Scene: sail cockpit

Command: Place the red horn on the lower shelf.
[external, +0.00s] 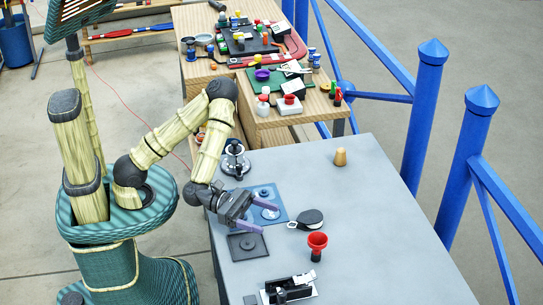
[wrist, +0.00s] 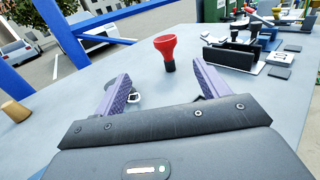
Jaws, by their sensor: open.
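The red horn (external: 317,245), a flared red cup on a short black base, stands upright on the grey table. It also shows in the wrist view (wrist: 165,46), beyond and between my fingertips. My gripper (external: 269,218) has purple fingers spread wide, empty, above the table to the left of the horn and apart from it. In the wrist view my gripper (wrist: 162,76) also shows nothing between its fingers. No lower shelf can be clearly made out in these views.
A black round-ended item (external: 308,219) lies just behind the horn. A black-and-white device (external: 290,288) sits near the front. A blue plate (external: 266,190) and a dark square plate (external: 247,246) lie near my gripper. A tan peg (external: 340,157) stands farther back. The table's right side is clear.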

